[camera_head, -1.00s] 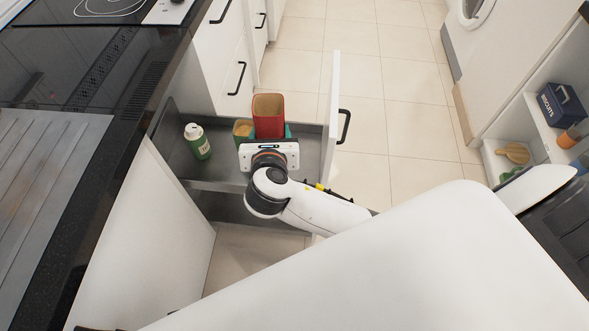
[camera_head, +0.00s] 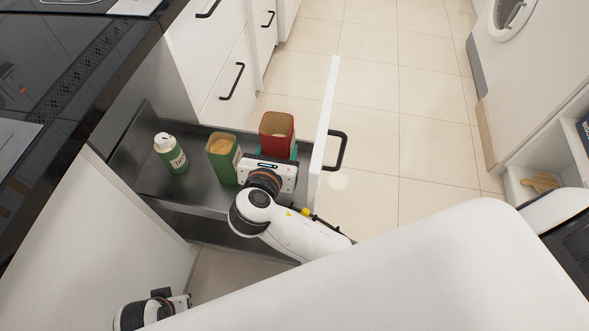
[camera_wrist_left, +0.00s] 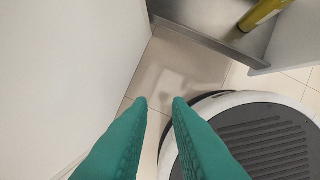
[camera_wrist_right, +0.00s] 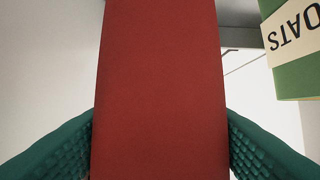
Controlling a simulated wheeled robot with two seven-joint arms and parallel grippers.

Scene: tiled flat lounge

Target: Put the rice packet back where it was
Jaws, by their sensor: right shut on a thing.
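A red open-topped packet (camera_head: 277,129) stands upright in the open drawer, close to its white front; no label shows, so I cannot confirm it is the rice. My right gripper (camera_head: 280,158) is shut on it, with teal fingers on both sides of the red face (camera_wrist_right: 160,90) in the right wrist view. I cannot tell whether its base touches the drawer floor. My left gripper (camera_wrist_left: 160,103) is empty, its fingertips apart, above the floor beside a white panel. My left wrist also shows at the bottom left of the head view.
The grey drawer (camera_head: 195,199) also holds a green oats box (camera_head: 223,158), left of the red packet, and a green bottle with a white cap (camera_head: 171,153). The drawer front has a black handle (camera_head: 339,150). Tiled floor (camera_head: 400,120) lies clear beyond. A dark counter is at left.

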